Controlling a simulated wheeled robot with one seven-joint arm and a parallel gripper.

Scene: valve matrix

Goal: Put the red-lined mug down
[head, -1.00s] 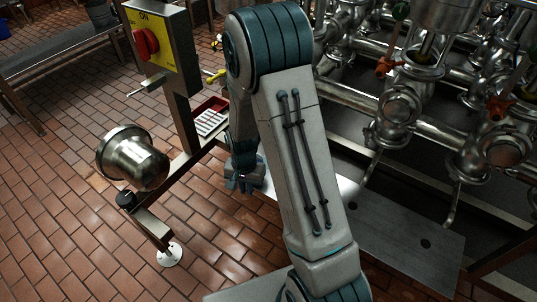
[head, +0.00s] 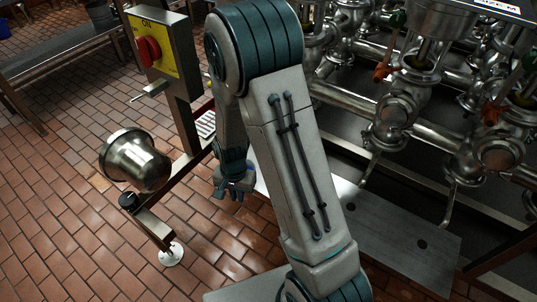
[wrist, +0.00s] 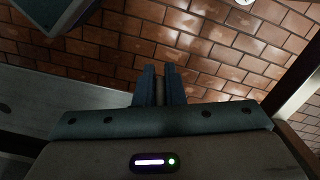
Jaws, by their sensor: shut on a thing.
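My gripper (head: 230,188) hangs low over the tiled floor, left of my forearm in the head view. In the wrist view, its two dark blue fingers (wrist: 160,84) are close together, with a narrow strip between them. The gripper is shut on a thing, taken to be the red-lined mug. The mug cannot be made out clearly: no red lining shows, and a small pale patch beside the fingers in the head view is too small to identify.
A post carries a yellow switch box (head: 160,45). A tray with white slats (head: 206,124) is partly hidden by my arm. Steel valves and pipes (head: 400,120) fill the right. A flat metal plate (head: 400,235) lies below them.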

